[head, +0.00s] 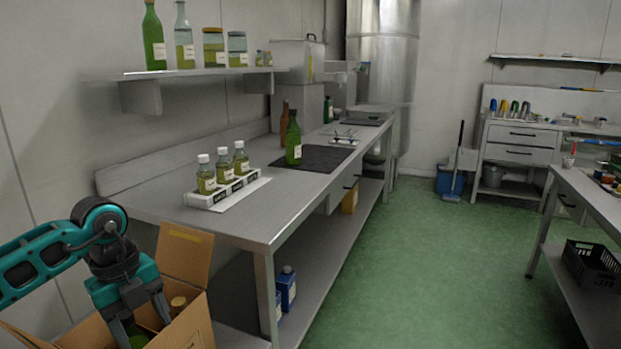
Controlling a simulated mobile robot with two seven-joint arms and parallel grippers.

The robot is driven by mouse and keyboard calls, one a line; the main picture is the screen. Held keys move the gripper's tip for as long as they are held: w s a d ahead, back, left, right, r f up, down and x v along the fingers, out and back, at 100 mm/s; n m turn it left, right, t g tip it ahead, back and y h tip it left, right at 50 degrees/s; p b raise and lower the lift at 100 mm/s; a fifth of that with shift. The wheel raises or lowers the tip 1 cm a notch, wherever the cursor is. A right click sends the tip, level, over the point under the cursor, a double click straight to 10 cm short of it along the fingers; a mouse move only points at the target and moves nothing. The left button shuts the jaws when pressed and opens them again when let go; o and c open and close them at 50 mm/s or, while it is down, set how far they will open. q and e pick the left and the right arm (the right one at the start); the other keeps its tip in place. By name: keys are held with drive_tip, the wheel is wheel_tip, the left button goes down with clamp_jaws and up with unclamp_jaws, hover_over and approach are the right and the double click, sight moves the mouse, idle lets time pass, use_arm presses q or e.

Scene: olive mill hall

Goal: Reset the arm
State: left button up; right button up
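My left arm comes in from the left edge, and its teal and dark grey gripper (140,322) points down into an open cardboard box (186,257) at the lower left. Its two fingers are spread apart. Something green shows low between and behind them, but I cannot tell whether they touch it. The rest of the box's contents is hidden by the gripper and the frame's bottom edge. My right gripper is not in view.
A steel bench (275,212) runs close to the right of the box, with a white rack (228,190) of small bottles and a green bottle (293,140) on a dark mat (318,158). A wall shelf (190,73) with bottles and jars hangs above. Green floor (430,260) is free.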

use_arm(q)
drive_tip(key=s+d+f+m+h, duration=0.2)
drive_tip(key=d+f+h, duration=0.15)
drive_tip(key=d, duration=0.65)
drive_tip(key=s+d+r+n+t+h+p, duration=0.1)
drive_tip(key=s+d+r+t+h, duration=0.15)
drive_tip(key=d+h, duration=0.5)
drive_tip(key=s+d+r+n+t+h+p, duration=0.1)
drive_tip(key=d+r+n+h, duration=0.1)
drive_tip(key=d+r+h, duration=0.35)
drive_tip(key=w+a+f+n+t+y+p, duration=0.15)
drive_tip(key=a+f+n+t+y, duration=0.55)
drive_tip(key=n+t, duration=0.75)
drive_tip(key=s+a+f+n+g+y, duration=0.3)
drive_tip(key=s+f+n+y, duration=0.1)
drive_tip(key=s+f, duration=0.2)
drive_tip(key=s+a+f+n+g+y+p, duration=0.1)
drive_tip(key=s+a+f+n+g+y, duration=0.2)
drive_tip(key=s+f, duration=0.3)
wheel_tip(320, 180, down, 3)
drive_tip(key=shift+s+a+f+n+g+y, duration=0.2)
drive_tip(key=shift+n+g+y, duration=0.35)
drive_tip(key=shift+y, duration=0.3)
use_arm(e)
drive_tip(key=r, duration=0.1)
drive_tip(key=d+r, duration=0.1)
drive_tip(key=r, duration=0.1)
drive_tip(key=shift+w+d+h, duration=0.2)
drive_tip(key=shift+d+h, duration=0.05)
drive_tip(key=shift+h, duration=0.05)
